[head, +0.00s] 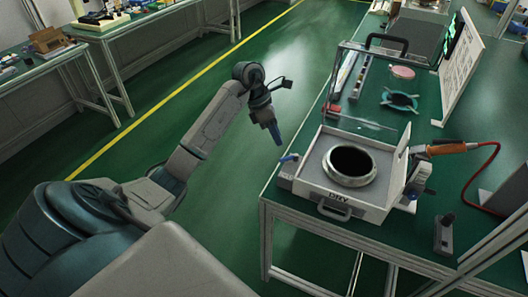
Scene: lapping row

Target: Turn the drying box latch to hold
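The drying box (313,186) is a white box marked "DRY" at the near edge of the green bench. It has a round dark opening with a metal ring (350,181) and a front handle (333,211). Its clear lid (345,95) stands raised behind. A small blue lever (290,157) on a grey mount at the box's left side looks like the latch. My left gripper (275,132), with blue fingertips pointing down, hangs left of the box, apart from it. Its finger gap does not show clearly. My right gripper is not in view.
An orange-handled tool (447,149) with a red cable lies right of the box. A small dark stand (444,234) is at front right. A teal ring-shaped fixture (400,100) and a pink disc (402,72) lie behind the lid. Open green floor is left of the bench.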

